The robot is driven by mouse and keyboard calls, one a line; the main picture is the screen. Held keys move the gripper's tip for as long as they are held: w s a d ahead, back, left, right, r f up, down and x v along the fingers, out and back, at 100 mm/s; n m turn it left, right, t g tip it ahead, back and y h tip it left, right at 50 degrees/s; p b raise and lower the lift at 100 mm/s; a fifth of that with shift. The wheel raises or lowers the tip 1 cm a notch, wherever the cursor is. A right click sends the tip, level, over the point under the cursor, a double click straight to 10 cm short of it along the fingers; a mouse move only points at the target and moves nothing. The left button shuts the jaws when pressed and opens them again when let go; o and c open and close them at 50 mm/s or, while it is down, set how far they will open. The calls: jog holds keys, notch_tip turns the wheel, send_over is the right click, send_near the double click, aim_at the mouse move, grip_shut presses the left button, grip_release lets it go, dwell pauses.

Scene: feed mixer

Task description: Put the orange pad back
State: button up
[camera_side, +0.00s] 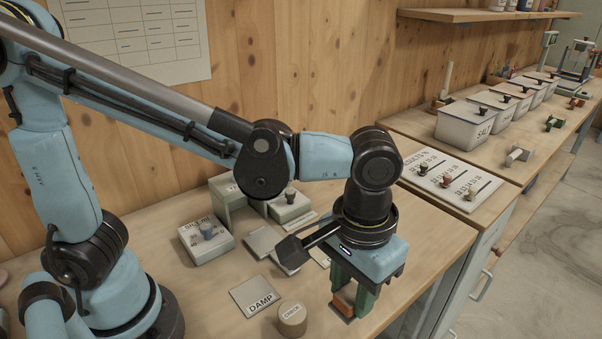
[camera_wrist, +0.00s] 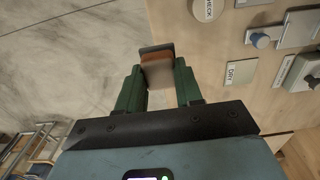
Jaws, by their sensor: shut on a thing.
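The orange pad (camera_side: 344,304) is between the green fingers of my gripper (camera_side: 352,298), near the front right edge of the wooden table (camera_side: 220,310). In the wrist view the pad (camera_wrist: 157,72) shows as a block with an orange-brown band and a dark grey end, and my gripper (camera_wrist: 158,88) is shut on it. The fingers point down in the side view and partly hide the pad. I cannot tell whether the pad touches the table.
A DAMP card (camera_side: 257,297) and a round tan labelled block (camera_side: 292,320) lie left of my gripper. A DRY card (camera_wrist: 240,73) shows in the wrist view. Lidded bins (camera_side: 467,125) line the right-hand counter.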

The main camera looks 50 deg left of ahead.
jog(key=w+a+f, duration=0.2)
jog(key=w, duration=0.1)
jog(key=w+a+f, duration=0.2)
jog(key=w, duration=0.1)
jog(key=w+a+f, duration=0.2)
jog(key=w+f, duration=0.1)
jog(key=shift+w+a, duration=0.1)
jog(key=shift+a, duration=0.25)
jog(key=shift+f, duration=1.9)
jog(key=shift+f, duration=0.15)
jog(key=o, duration=1)
notch_tip(320, 180, up, 12)
jog(key=s+a+t, duration=0.3)
jog(key=a, duration=0.4)
jog(key=s+a+r+t, duration=0.1)
jog(key=s+a+t, duration=0.2)
jog(key=a, duration=0.4)
jog(key=shift+s+a+t, duration=0.3)
jog(key=shift+a+t, duration=0.1)
jog(key=shift+t, duration=0.2)
